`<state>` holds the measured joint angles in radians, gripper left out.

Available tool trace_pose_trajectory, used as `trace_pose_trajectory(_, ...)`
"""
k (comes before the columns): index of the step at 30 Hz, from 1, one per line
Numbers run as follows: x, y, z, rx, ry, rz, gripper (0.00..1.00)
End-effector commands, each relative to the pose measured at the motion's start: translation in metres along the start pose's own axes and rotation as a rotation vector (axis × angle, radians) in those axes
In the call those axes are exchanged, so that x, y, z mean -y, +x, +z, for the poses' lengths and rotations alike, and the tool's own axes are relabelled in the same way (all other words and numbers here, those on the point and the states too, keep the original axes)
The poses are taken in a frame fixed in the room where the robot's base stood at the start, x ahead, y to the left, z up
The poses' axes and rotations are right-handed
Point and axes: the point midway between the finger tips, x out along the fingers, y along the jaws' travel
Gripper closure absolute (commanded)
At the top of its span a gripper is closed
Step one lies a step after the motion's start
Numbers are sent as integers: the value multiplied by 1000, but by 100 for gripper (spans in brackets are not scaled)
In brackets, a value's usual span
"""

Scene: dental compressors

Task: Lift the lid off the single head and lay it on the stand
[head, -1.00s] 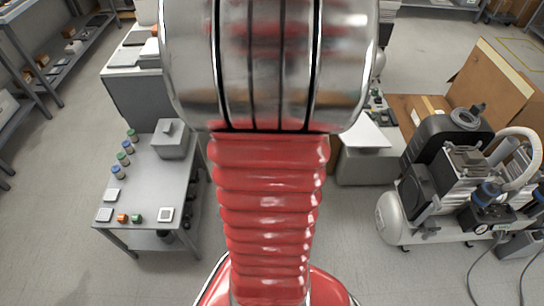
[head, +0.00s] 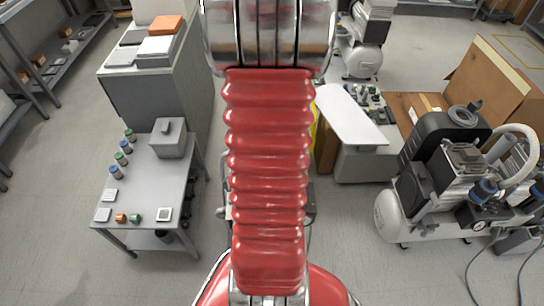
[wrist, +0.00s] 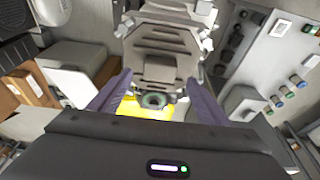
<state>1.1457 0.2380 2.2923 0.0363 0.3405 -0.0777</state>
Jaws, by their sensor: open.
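In the wrist view a grey, ribbed finned head (wrist: 165,38) lies beyond my gripper (wrist: 160,77), with a raised grey block (wrist: 159,70) at its near side. The block shows between my two open fingers with space on each side; I cannot tell its depth or whether it is the lid. In the head view my red arm hides most of this spot. A grey table (head: 160,190) at the left may be the stand; it also shows on the right in the wrist view (wrist: 262,65).
The table carries a grey box (head: 168,140), jars (head: 121,158) and small tiles. A compressor with a white tank (head: 392,215) stands at the right, cardboard (head: 490,75) behind it. A white board (head: 347,115) lies on a cabinet. Floor between table and arm is narrow.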

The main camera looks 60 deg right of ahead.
Motion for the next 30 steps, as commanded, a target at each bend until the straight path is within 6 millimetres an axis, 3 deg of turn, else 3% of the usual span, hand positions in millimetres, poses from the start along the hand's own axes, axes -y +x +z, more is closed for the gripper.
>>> trace_pose_trajectory(11,0,4,1,2,0,0,30)
trace_pose_trajectory(24,-2,45,1,2,0,0,30)
trace_pose_trajectory(30,-2,52,1,1,-1,0,30)
